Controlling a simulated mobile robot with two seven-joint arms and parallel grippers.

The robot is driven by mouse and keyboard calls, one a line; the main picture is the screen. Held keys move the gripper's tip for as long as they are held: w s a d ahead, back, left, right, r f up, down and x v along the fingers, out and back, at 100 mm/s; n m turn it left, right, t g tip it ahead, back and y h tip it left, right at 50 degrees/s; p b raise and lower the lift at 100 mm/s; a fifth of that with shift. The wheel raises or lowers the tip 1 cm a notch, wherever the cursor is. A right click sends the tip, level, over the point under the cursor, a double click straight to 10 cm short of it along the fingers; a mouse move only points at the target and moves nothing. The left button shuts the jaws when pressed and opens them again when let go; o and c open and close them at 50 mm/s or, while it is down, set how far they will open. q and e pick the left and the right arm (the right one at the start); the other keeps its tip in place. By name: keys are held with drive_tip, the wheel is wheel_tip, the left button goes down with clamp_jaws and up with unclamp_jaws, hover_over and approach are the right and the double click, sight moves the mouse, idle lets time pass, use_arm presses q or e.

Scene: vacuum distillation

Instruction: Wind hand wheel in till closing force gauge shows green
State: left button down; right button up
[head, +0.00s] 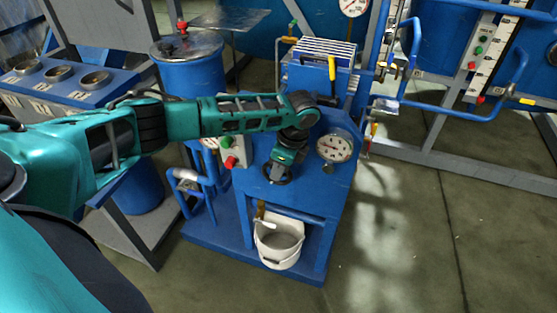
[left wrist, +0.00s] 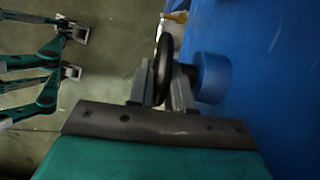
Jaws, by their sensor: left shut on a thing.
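The hand wheel (left wrist: 162,68) is a thin black ring seen nearly edge-on in the left wrist view, in front of a blue round hub (left wrist: 213,77). In the head view the wheel (head: 277,179) is a dark shape on the front of the blue press, mostly hidden by my gripper. My left gripper (head: 284,168) is shut on the wheel's rim, one finger on each side; it also shows in the left wrist view (left wrist: 163,90). A round white-faced gauge (head: 334,147) sits right of the wheel; its needle and any green zone are too small to read. My right gripper is not in view.
A white bucket (head: 279,242) stands under the press. A red-and-green button box (head: 234,152) and blue pipes are left of the wheel. A blue drum (head: 190,70) is behind my left arm. The floor at right is clear up to a blue-railed frame (head: 470,160).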

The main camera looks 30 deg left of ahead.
use_arm(q)
drive_tip(key=c, duration=1.1)
unclamp_jaws()
drive_tip(key=shift+d+r, duration=0.1)
drive_tip(key=shift+r, duration=0.4)
drive_tip(key=shift+p+v, duration=1.1)
drive_tip(key=shift+v, duration=4.85)
